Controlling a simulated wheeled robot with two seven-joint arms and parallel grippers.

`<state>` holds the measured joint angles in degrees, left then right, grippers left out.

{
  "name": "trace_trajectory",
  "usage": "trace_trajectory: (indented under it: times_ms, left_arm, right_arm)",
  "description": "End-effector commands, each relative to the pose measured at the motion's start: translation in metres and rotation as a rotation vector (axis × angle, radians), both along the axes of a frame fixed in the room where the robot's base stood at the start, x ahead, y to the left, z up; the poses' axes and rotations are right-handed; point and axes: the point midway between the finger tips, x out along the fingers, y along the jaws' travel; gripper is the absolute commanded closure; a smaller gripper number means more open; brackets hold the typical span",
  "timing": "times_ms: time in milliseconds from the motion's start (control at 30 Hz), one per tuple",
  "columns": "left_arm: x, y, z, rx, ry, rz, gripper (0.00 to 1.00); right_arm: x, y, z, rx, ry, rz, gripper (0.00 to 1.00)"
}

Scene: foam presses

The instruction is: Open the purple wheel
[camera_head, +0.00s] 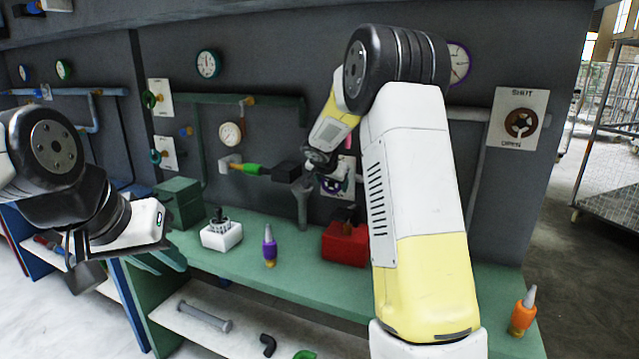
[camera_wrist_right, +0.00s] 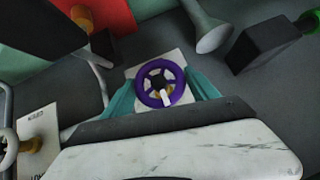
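The purple wheel (camera_wrist_right: 161,83) is mounted on a white plate on the dark wall. In the right wrist view it shows nearly face-on, with a white handle or pointer at its lower part. My right gripper (camera_wrist_right: 160,92) is open, its teal fingers on the left and right of the wheel with visible gaps. I cannot tell how far short of the wheel they stop. In the head view the purple wheel (camera_head: 334,184) is partly hidden by my right wrist. My left gripper (camera_head: 158,262) hangs over the bench's left end, its teal fingers apart and empty.
A red box (camera_head: 345,243) stands on the green bench (camera_head: 300,273) below the wheel. A grey funnel-like part (camera_wrist_right: 213,38) and a black block (camera_wrist_right: 265,45) are close by. A brown wheel (camera_head: 520,123) on a SHUT/OPEN plate is at right. A purple bottle (camera_head: 269,247) stands on the bench.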

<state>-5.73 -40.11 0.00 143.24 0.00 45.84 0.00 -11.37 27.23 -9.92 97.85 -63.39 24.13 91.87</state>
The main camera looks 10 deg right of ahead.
Motion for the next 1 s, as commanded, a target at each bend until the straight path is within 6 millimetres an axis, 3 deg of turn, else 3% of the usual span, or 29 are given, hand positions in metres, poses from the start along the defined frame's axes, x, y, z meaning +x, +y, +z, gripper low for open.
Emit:
trace_trajectory:
  times_ms: [33, 200, 567, 1000]
  left_arm:
    - [0.0000, 0.0000, 0.0000, 0.000, 0.000, 0.000, 0.78]
    - [0.0000, 0.0000, 0.0000, 0.000, 0.000, 0.000, 0.78]
    - [0.0000, 0.0000, 0.0000, 0.000, 0.000, 0.000, 0.78]
    - [0.0000, 0.0000, 0.0000, 0.000, 0.000, 0.000, 0.78]
  right_arm:
    - [-0.0001, 0.0000, 0.0001, 0.000, 0.000, 0.000, 0.43]
    - [-0.0002, 0.0001, 0.0001, 0.000, 0.000, 0.000, 0.76]
    - [0.0004, 0.0011, 0.0002, -0.052, 0.035, 0.001, 0.77]
    - [0.0021, 0.0045, -0.0005, -0.345, 0.232, 0.002, 0.76]
